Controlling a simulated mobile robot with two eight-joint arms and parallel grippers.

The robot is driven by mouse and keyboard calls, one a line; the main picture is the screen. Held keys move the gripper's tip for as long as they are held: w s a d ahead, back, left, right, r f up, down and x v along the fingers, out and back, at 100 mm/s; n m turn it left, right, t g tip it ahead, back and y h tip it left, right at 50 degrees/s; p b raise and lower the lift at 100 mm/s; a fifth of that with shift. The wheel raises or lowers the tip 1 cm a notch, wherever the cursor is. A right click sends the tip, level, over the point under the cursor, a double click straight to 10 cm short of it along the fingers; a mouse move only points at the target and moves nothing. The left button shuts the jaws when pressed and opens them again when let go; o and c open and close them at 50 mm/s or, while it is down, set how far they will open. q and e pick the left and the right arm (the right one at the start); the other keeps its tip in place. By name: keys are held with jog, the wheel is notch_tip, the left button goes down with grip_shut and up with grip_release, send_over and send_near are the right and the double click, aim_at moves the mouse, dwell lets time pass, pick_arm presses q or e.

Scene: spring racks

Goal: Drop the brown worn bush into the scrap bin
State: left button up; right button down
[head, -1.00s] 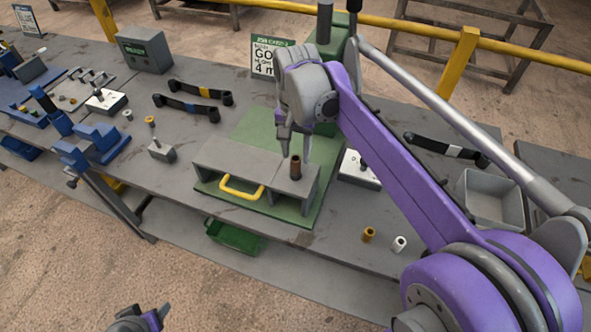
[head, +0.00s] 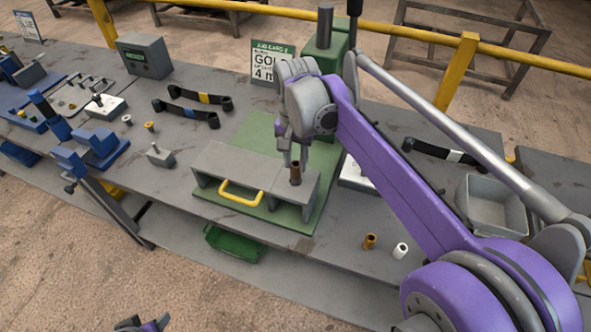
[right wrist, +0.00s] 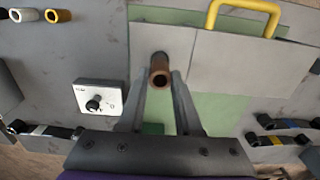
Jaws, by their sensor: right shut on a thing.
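The brown worn bush (head: 295,173) stands upright on the grey bridge-shaped block (head: 225,167), near its right end. My right gripper (head: 296,160) points down from above and is shut on the bush's upper part. In the right wrist view the bush (right wrist: 160,72) shows its open end between the fingertips (right wrist: 160,80). A grey open bin (head: 474,222) stands at the right of the bench and a green bin (head: 235,243) sits under the front edge; I cannot tell which is the scrap bin. My left gripper (head: 143,325) barely shows at the bottom edge.
The block has a yellow handle (head: 241,195) and sits on a green plate (head: 308,197). A brass bush (head: 369,241) and a white bush (head: 401,250) stand at the front right. A green press (head: 325,60) rises behind.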

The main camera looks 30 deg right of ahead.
pick_arm(q)
jog(key=shift+r, duration=0.1)
pick_arm(e)
jog(key=shift+r, duration=0.1)
pick_arm(q)
jog(key=r+p, duration=0.1)
jog(key=w+r+p, duration=0.1)
jog(key=r, duration=0.1)
jog(key=w+r+p, duration=0.1)
jog(key=shift+r, duration=0.3)
pick_arm(e)
notch_tip(320, 180, up, 6)
jog(key=shift+f, duration=0.1)
dwell(0.5)
pick_arm(q)
jog(key=shift+s, duration=0.15)
